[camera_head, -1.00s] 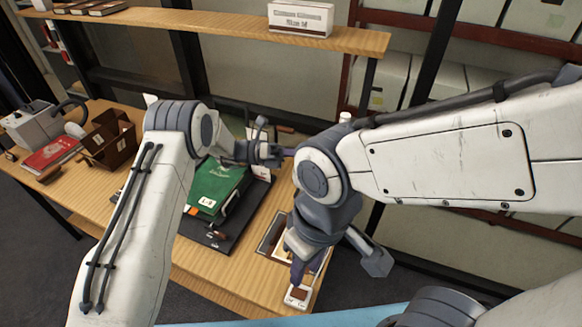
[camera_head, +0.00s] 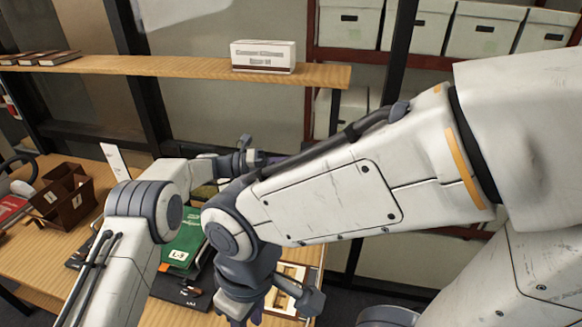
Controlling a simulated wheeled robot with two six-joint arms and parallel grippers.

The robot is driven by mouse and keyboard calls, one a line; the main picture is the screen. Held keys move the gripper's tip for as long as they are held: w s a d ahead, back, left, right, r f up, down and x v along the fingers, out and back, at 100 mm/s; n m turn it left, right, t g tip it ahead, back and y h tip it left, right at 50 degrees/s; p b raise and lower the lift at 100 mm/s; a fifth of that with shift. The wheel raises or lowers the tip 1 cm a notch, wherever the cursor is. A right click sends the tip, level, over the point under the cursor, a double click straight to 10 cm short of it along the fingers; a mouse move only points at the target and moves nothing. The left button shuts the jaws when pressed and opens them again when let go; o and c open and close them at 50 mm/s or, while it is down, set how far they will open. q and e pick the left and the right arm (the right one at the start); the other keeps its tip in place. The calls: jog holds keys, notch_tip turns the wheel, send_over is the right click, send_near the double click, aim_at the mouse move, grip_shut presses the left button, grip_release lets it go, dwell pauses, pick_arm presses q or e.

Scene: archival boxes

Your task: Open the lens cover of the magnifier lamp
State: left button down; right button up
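I cannot make out the magnifier lamp or its lens cover; my arms hide much of the desk's middle and right. Whether either gripper is open or shut does not show clearly.
A green folder (camera_head: 184,246) lies on a dark board (camera_head: 180,291), with a framed tray (camera_head: 289,286) to the right. A brown organiser (camera_head: 64,196) stands at left. A wooden shelf (camera_head: 180,67) bearing a white box (camera_head: 263,57) crosses behind; archival boxes (camera_head: 414,24) stand farther back.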

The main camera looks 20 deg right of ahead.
pick_arm(q)
jog(key=shift+w+d, duration=0.35)
jog(key=shift+w, duration=0.1)
pick_arm(e)
jog(key=shift+w+d+f, duration=0.1)
jog(key=shift+w+f, duration=0.15)
jog(key=shift+w, duration=0.2)
pick_arm(q)
jog(key=shift+w, duration=0.1)
